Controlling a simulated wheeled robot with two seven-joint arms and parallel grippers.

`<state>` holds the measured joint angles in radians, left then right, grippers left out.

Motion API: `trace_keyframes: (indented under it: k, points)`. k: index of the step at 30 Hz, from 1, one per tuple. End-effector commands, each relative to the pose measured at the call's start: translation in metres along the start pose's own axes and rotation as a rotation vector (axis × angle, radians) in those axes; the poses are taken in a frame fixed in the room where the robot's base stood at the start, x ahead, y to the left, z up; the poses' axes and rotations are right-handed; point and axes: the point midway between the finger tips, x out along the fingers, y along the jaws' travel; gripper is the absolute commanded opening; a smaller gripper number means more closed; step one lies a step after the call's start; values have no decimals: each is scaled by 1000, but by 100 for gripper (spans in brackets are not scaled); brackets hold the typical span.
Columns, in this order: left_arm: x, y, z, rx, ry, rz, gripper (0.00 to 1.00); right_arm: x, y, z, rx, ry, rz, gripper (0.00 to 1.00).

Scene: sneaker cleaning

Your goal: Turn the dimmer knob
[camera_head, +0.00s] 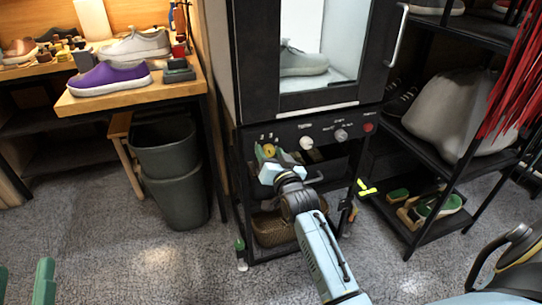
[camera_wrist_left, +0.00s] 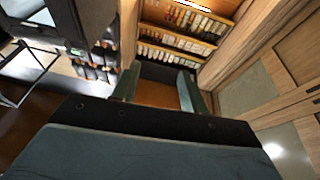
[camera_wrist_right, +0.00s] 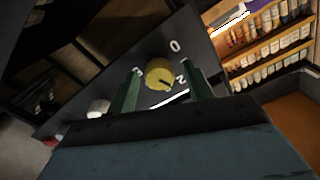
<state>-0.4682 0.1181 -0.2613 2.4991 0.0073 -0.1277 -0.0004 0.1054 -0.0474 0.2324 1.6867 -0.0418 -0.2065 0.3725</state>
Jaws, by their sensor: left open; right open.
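The yellow dimmer knob (camera_head: 268,149) is at the left end of the black cabinet's front panel. In the right wrist view the knob (camera_wrist_right: 159,73) is round with a dark mark, beside the printed marks 0 and 2. My right gripper (camera_head: 271,157) is open in front of the knob. Its green fingers (camera_wrist_right: 162,82) stand on either side of the knob, with space between them and it; I cannot tell how deep they reach. My left gripper (camera_wrist_left: 157,90) is open and empty, away from the panel. Its green fingertips (camera_head: 24,280) show at the head view's lower left.
A white knob (camera_head: 306,143), a grey knob (camera_head: 341,135) and a red button (camera_head: 368,127) are further right on the panel. Above is a window with a shoe (camera_head: 303,62) behind it. A bin (camera_head: 172,175) and a wooden table (camera_head: 130,96) with shoes stand left. A black rack (camera_head: 440,165) stands right.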

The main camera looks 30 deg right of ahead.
Motion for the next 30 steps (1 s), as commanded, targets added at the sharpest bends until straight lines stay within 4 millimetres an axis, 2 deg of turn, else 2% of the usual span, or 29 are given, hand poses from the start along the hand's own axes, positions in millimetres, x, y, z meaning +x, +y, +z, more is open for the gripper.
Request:
trace_keyframes:
  k: [8,19,26,30]
  points:
    - [0,0,-2,-1,10,1,44,1,0,0,-1,-1,0,52]
    - [0,0,-2,0,9,1,44,1,0,0,-1,-1,0,7]
    - [1,0,1,1,-18,-1,44,1,0,0,-12,-2,1,7]
    - [-2,-4,20,6,-129,-10,44,1,0,0,-40,-3,1,7]
